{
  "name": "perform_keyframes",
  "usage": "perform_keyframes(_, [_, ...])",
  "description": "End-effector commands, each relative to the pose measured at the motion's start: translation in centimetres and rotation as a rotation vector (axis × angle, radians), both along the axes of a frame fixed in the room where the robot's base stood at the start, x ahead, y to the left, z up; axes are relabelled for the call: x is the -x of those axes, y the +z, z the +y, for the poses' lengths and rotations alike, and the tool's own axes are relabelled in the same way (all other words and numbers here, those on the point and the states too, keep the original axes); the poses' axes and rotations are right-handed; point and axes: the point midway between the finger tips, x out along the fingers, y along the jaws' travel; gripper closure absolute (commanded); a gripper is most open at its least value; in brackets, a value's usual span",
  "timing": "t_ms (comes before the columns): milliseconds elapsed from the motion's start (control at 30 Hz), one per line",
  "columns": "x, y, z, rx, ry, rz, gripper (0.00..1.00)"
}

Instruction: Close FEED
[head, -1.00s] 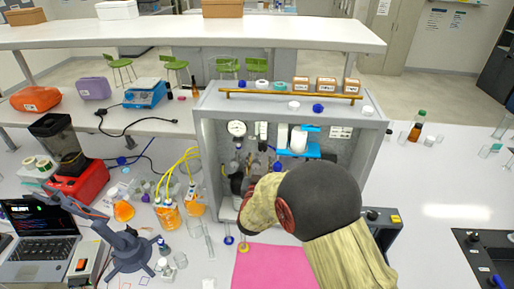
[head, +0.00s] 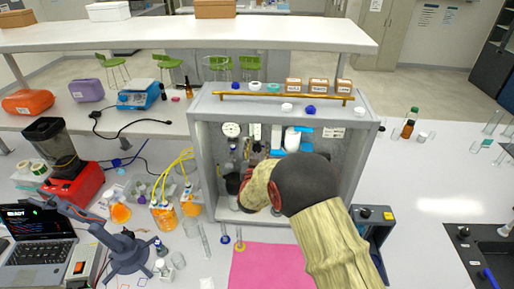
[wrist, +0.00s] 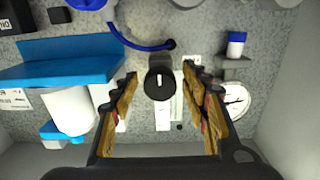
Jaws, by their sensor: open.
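A black round knob (wrist: 159,80) with a white mark sits in the middle of the wrist view, in front of the speckled back panel. I cannot read any FEED label on or near it. My gripper (wrist: 160,92) is open, with one wood-coloured finger on each side of the knob. The fingertips are near it, with visible gaps on both sides; the exact depth between them is unclear. In the head view my arm reaches into the grey rig cabinet (head: 205,160) and hides the knob and my fingers.
In the wrist view a blue bracket (wrist: 75,62) with a white cylinder (wrist: 70,108) is at the left. A round gauge (wrist: 236,100) and a small blue-capped vial (wrist: 236,44) are at the right. A blue tube (wrist: 130,40) runs above the knob. A pink mat (head: 265,268) lies before the cabinet.

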Motion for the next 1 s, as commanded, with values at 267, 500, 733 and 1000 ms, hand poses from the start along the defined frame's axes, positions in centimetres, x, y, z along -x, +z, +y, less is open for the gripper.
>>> perform_keyframes(267, [0.04,0.01,0.02,0.0,0.0,0.0,0.65])
perform_keyframes(500, [0.05,0.02,0.02,0.0,0.0,0.0,0.78])
perform_keyframes(733, [0.05,0.02,0.03,0.0,0.0,0.0,0.91])
perform_keyframes(1000, [0.05,-0.01,0.03,-0.005,0.0,-0.001,0.98])
